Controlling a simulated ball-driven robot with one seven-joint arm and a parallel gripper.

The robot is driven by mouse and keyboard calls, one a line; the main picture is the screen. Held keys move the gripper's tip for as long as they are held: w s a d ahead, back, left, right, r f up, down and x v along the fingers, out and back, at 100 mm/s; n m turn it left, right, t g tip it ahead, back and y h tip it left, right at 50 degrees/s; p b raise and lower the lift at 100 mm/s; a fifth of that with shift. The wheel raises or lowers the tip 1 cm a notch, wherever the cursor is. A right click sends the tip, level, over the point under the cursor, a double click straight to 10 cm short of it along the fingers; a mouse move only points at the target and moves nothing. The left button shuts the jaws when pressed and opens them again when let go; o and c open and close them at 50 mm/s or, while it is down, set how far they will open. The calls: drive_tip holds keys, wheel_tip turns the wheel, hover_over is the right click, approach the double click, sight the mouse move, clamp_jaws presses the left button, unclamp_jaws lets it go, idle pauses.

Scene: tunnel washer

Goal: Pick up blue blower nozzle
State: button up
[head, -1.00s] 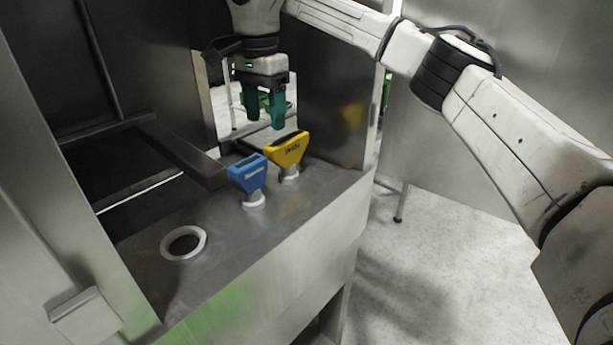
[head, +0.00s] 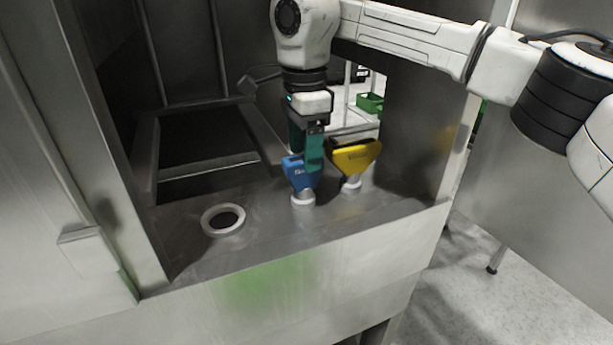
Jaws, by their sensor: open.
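The blue blower nozzle (head: 301,177) stands upright in a white ring on the steel ledge, near the middle of the head view. My gripper (head: 305,160) points down over it, with its green fingers at the nozzle's wide upper part. The fingers are open, and the near finger hides part of the nozzle's top right. I cannot tell whether either finger touches the nozzle.
A yellow nozzle (head: 354,157) stands close on the right, in its own ring. An empty white ring (head: 223,219) lies to the left on the steel ledge (head: 262,232). A dark opening (head: 208,150) lies behind, and a steel wall (head: 420,125) stands at right.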

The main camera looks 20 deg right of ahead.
sight(303, 173)
drive_tip(key=shift+a+f+p, duration=0.1)
drive_tip(key=shift+f+p, duration=0.8)
drive_tip(key=shift+f, duration=1.9)
drive_tip(key=shift+c, duration=0.3)
drive_tip(key=c, duration=1.1)
drive_tip(key=shift+r, duration=0.1)
wheel_tip(303, 173, up, 10)
drive_tip(key=shift+b, duration=1.05)
